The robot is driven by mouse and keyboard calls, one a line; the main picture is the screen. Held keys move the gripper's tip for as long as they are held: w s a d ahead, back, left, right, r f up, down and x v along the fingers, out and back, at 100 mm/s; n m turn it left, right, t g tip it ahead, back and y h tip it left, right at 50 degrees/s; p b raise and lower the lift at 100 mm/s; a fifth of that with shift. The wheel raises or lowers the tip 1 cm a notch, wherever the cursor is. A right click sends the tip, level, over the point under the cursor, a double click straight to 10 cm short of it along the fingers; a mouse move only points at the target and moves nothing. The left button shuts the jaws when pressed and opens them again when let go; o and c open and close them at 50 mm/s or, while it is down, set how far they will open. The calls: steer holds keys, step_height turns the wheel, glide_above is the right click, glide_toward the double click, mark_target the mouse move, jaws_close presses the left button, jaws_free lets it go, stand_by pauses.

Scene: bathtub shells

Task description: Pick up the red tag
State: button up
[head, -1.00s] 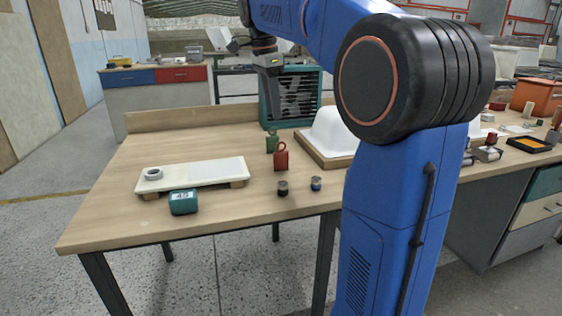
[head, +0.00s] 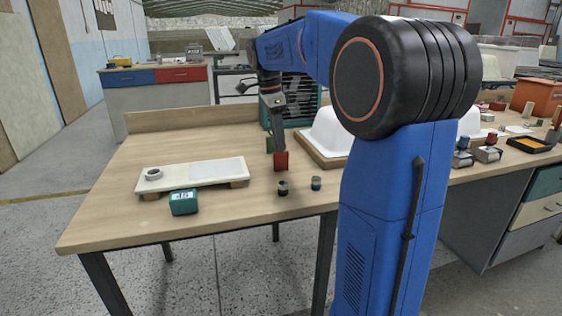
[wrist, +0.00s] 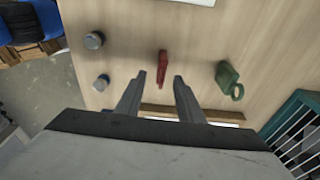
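The red tag (head: 281,163) stands on the wooden table. Its top is hidden behind my gripper (head: 279,147) in the head view. In the wrist view my gripper (wrist: 159,77) has its two fingers apart with nothing held between them. The red tag (wrist: 162,64) shows there as a narrow upright shape, seen from above, around the gap at the fingertips and slightly nearer the left finger. I cannot tell how far below the fingertips it is. A green tag (head: 269,145) stands behind the red one, partly hidden; it also shows in the wrist view (wrist: 229,76), right of the fingers.
Two small cylinders, one dark (head: 283,188) and one blue-topped (head: 316,184), stand near the table's front edge. A white shell (head: 326,130) on a wooden board is to the right. A white plate (head: 215,172) and a teal box (head: 183,203) are to the left.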

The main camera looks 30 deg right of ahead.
mark_target(281, 153)
steer(key=shift+d+f, duration=0.25)
steer(key=shift+f, duration=1.25)
steer(key=shift+d+f, duration=0.2)
steer(key=shift+f, duration=1.25)
jaws_close()
